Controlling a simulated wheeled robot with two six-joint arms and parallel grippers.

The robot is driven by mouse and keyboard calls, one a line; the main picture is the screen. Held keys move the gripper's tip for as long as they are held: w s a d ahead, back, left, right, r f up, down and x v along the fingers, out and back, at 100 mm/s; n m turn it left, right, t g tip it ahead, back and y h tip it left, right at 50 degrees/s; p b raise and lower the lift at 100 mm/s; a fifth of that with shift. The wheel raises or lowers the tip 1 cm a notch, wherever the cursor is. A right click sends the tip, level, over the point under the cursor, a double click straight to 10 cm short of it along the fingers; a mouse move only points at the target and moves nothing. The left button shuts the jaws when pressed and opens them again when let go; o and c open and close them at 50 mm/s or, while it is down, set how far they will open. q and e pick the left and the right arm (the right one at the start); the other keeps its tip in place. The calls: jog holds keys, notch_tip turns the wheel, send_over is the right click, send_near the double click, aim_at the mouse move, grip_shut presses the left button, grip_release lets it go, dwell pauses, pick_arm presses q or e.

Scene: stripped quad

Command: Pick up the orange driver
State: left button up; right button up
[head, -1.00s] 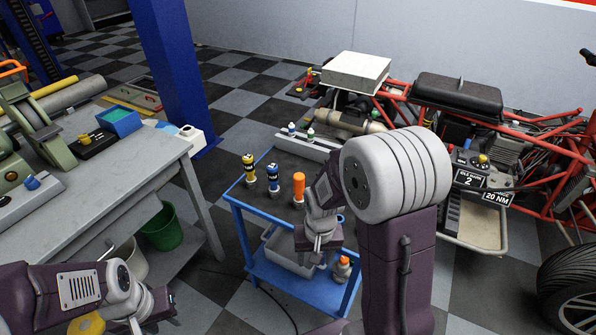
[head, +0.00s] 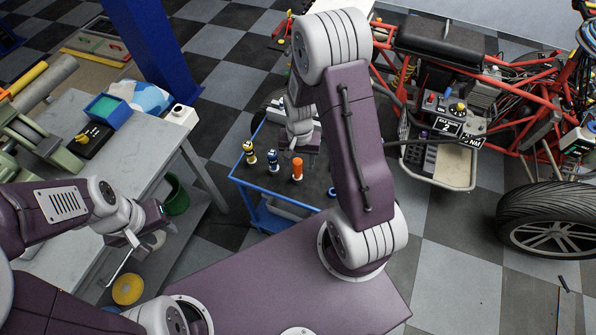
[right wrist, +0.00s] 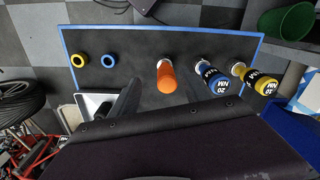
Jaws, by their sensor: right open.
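The orange driver (head: 297,169) stands upright on the dark top of the blue-framed cart (head: 245,182). In the right wrist view the orange driver (right wrist: 166,78) lies between my right gripper's two dark fingers, with gaps at its sides. My right gripper (head: 299,147) is open and empty over the cart, just behind the driver in the head view. Contact cannot be told. My left gripper (head: 118,262) hangs beside the grey bench, far from the driver; its jaws are unclear.
A blue driver (head: 272,160) and a yellow driver (head: 249,152) stand left of the orange one. The right wrist view shows a blue ring (right wrist: 108,61) and a yellow ring (right wrist: 82,60) on the cart. A grey bench (head: 150,140) is left; a red-framed vehicle (head: 520,75) is right.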

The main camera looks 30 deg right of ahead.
aim_at(298, 167)
jog(key=shift+w+f, duration=0.75)
jog(key=shift+w, duration=0.05)
notch_tip(298, 167, down, 4)
jog(key=shift+d+f, duration=0.1)
jog(key=shift+f, duration=0.15)
jog(key=shift+w+f, duration=0.1)
jog(key=shift+w, duration=0.05)
jog(key=c, duration=0.8)
pick_arm(q)
jog(key=shift+w+f, duration=0.15)
jog(key=shift+w, duration=0.7)
pick_arm(e)
grip_shut()
